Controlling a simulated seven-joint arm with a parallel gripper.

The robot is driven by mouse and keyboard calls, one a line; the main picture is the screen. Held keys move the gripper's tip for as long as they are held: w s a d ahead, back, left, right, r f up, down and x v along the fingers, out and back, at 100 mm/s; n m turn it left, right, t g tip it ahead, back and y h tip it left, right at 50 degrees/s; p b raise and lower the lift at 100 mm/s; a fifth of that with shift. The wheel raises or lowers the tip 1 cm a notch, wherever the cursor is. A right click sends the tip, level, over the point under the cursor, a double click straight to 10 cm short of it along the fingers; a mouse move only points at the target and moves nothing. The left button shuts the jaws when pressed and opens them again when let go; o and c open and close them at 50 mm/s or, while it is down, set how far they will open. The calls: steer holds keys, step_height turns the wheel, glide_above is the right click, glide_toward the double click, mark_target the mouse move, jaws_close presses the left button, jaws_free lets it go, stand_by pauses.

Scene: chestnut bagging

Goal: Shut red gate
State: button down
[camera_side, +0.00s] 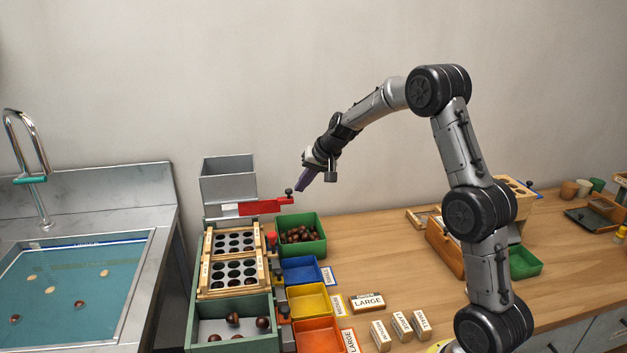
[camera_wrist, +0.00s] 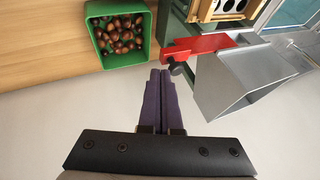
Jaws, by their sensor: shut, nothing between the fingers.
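The red gate (camera_side: 262,207) is a flat red slide under the grey hopper (camera_side: 228,180). It sticks out to the hopper's right in the side view, with a dark knob (camera_side: 289,192) at its outer end. The wrist view also shows the red gate (camera_wrist: 205,43), the knob (camera_wrist: 177,69) and the hopper (camera_wrist: 238,82). My gripper (camera_side: 300,189) has purple fingers, shut and empty, pointing down just right of the knob. In the wrist view my fingertips (camera_wrist: 161,73) are just left of the knob. I cannot tell whether they touch it.
A green bin (camera_side: 318,226) of chestnuts stands just below the gate's outer end. Below the hopper are hole trays (camera_side: 205,272) and a green box with chestnuts. Blue (camera_side: 300,270), yellow (camera_side: 309,299) and orange bins line the right side. The wall side is clear.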

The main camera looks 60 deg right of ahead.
mark_target(266, 203)
steer(key=shift+w+a, duration=0.15)
steer(key=shift+w, duration=0.05)
steer(key=w+a, duration=0.4)
steer(key=shift+w+a, duration=0.1)
stand_by(0.5)
